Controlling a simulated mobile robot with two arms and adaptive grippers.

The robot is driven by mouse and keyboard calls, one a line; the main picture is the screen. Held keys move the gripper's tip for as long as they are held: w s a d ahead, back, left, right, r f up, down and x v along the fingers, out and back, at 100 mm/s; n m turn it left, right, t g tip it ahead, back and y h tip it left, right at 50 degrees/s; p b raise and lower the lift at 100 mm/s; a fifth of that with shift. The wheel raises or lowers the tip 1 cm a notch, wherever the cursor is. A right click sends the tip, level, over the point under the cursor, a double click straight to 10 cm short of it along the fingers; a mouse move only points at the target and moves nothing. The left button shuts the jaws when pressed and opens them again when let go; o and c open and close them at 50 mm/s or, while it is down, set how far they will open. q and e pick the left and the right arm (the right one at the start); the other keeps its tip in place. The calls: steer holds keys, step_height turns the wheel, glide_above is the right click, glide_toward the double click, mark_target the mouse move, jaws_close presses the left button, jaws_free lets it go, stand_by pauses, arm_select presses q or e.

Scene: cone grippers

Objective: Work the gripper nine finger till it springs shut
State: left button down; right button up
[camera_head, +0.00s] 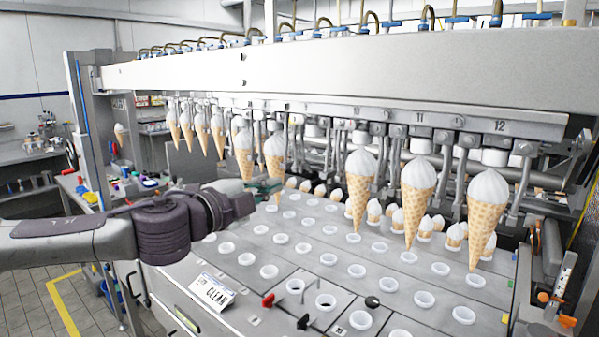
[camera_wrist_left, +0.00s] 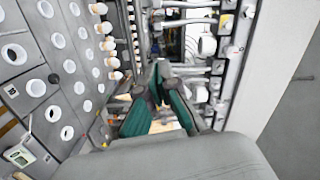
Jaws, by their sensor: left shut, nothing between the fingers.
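A row of cone grippers hangs under the long white beam (camera_head: 340,62). Labels 11 and 12 are readable; a nine is too small to read. Counting down from 12, gripper nine (camera_head: 312,130) seems to be the empty place between two hanging cones, one left (camera_head: 275,160) and one right (camera_head: 358,185). Whether its finger is open cannot be told. My left gripper (camera_head: 272,188) is below and left of that place, beside the left cone's tip. Its teal fingers, also in the left wrist view (camera_wrist_left: 162,72), are shut and empty. My right gripper is not in view.
Hanging cones (camera_head: 416,195) flank the gap. Below lies a grey plate (camera_head: 400,270) with rows of white-rimmed holes. Small cones stand behind the plate.

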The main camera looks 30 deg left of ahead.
mark_target(300, 171)
arm_select(q)
steer(key=w+p, duration=0.7)
steer(key=w, duration=0.1)
steer(key=shift+w+r+p, duration=0.25)
steer(key=shift+r+p, duration=0.05)
steer(key=shift+r, duration=0.05)
steer(key=shift+w+f, duration=0.25)
steer(key=shift+w, duration=0.55)
